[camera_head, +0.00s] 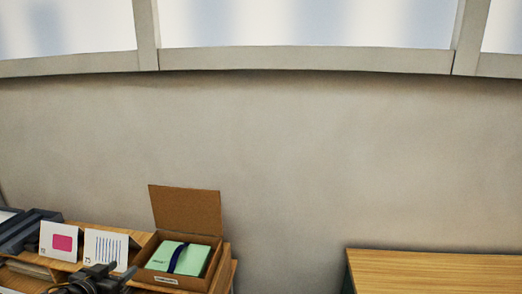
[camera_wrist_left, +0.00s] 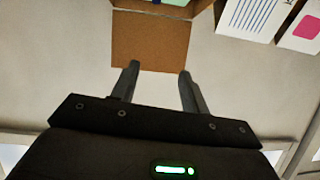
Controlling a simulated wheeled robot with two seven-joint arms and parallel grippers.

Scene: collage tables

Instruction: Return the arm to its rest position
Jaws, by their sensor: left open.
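My left gripper (camera_head: 95,279) is at the lower left of the head view, in front of the table with the cards and the box. In the left wrist view its two fingers (camera_wrist_left: 158,78) are apart with nothing between them. Beyond them is the brown open lid (camera_wrist_left: 150,45) of a cardboard box. My right gripper is in neither view.
The open cardboard box (camera_head: 212,282) holds a green item (camera_head: 190,258) with a dark blue band. A pink-square card (camera_head: 60,242) and a blue-striped card (camera_head: 105,249) stand left of it. Another wooden table (camera_head: 435,273) at right looks bare. A gap separates the tables.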

